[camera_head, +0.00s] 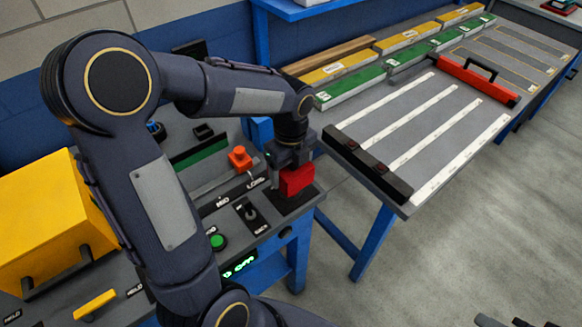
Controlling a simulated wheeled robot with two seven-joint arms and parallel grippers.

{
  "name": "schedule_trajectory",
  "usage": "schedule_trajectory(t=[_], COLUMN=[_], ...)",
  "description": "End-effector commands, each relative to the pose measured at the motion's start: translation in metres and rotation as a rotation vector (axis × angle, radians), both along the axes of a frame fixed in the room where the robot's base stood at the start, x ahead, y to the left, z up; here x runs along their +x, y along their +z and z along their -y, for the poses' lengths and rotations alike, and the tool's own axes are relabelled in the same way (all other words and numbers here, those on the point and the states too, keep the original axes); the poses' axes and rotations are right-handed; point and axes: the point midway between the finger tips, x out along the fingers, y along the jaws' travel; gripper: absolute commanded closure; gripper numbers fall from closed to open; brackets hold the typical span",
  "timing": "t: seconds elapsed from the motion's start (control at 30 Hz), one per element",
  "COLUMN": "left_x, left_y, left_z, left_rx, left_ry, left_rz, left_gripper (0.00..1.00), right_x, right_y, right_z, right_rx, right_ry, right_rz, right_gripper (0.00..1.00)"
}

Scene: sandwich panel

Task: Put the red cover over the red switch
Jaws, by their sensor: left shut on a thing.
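My left gripper (284,170) reaches down over the right end of the control panel and is shut on the red cover (297,181), a small red box. The cover is over or just above a dark square plate (295,200) near the panel's right edge. I cannot tell whether it touches the plate. No red switch shows clearly; the cover and gripper hide what is under them. Dark tips at the bottom right edge (518,322) appear to be my right gripper, mostly cut off, away from the panel.
An orange-red knob (239,158) stands left of the cover. A black switch (250,213) and green button (217,242) are in front. A yellow box (50,215) stands at left.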

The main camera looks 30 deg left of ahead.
Motion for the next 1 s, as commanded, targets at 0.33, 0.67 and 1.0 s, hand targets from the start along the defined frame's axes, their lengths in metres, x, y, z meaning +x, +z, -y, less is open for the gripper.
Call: schedule_trajectory(t=[0.33,0.67,1.0], left_x=[0.000,0.000,0.000], left_y=[0.001,-0.001,-0.012], left_z=[0.000,0.000,0.000], left_rx=[0.000,0.000,0.000], left_ry=[0.000,0.000,0.000], left_rz=[0.000,0.000,0.001], left_gripper=[0.52,0.52,0.52], right_x=[0.000,0.000,0.000], right_y=[0.003,0.001,-0.006], right_z=[0.000,0.000,0.000], right_rx=[0.000,0.000,0.000], right_ry=[0.000,0.000,0.000], right_rz=[0.000,0.000,0.000], right_gripper=[0.64,0.64,0.64])
